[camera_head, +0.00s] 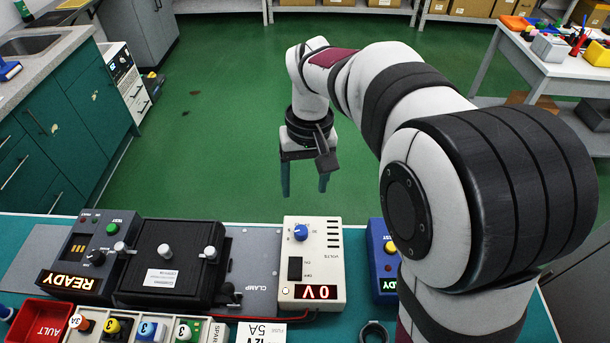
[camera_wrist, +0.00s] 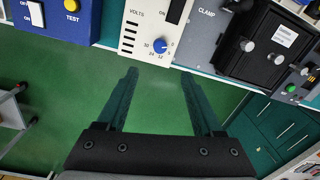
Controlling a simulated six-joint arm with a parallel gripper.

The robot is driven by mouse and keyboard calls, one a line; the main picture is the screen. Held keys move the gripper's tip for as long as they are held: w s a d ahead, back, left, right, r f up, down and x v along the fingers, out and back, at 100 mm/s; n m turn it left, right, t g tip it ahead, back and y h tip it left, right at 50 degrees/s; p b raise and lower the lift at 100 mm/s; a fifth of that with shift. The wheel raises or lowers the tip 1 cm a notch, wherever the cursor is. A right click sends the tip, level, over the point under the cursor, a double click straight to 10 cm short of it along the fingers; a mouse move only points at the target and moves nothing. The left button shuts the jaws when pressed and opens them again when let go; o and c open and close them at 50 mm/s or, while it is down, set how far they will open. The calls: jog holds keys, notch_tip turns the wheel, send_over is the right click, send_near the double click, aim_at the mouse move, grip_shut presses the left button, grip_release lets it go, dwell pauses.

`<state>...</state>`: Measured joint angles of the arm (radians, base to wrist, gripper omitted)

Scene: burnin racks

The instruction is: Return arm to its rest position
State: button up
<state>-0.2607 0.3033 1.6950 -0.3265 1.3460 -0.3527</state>
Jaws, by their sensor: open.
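My gripper (camera_head: 304,188) hangs over the green floor, beyond the far edge of the bench. Its teal fingers point down, apart and empty. In the wrist view the gripper (camera_wrist: 158,85) shows both fingers spread, with only floor between them. My arm reaches out from the right side of the head view and bends down to the gripper. Nothing touches the fingers.
The bench holds a white power supply (camera_head: 314,262) reading 0V, a black clamp fixture (camera_head: 170,265), a grey test unit (camera_head: 92,250) reading READY and a blue unit (camera_head: 381,262). A red fault bin (camera_head: 38,318) is front left. The floor beyond is clear.

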jog(key=shift+r, duration=0.6)
jog(key=s+d+f+m, duration=0.1)
jog(key=s+d+m, duration=0.2)
jog(key=s, duration=0.9)
jog(key=s+d+m+y, duration=0.1)
jog(key=s+d+m, duration=0.3)
jog(key=s, duration=0.8)
jog(key=shift+d+f+m, duration=0.3)
jog(key=shift+f+m, duration=0.1)
jog(key=shift+m, duration=0.1)
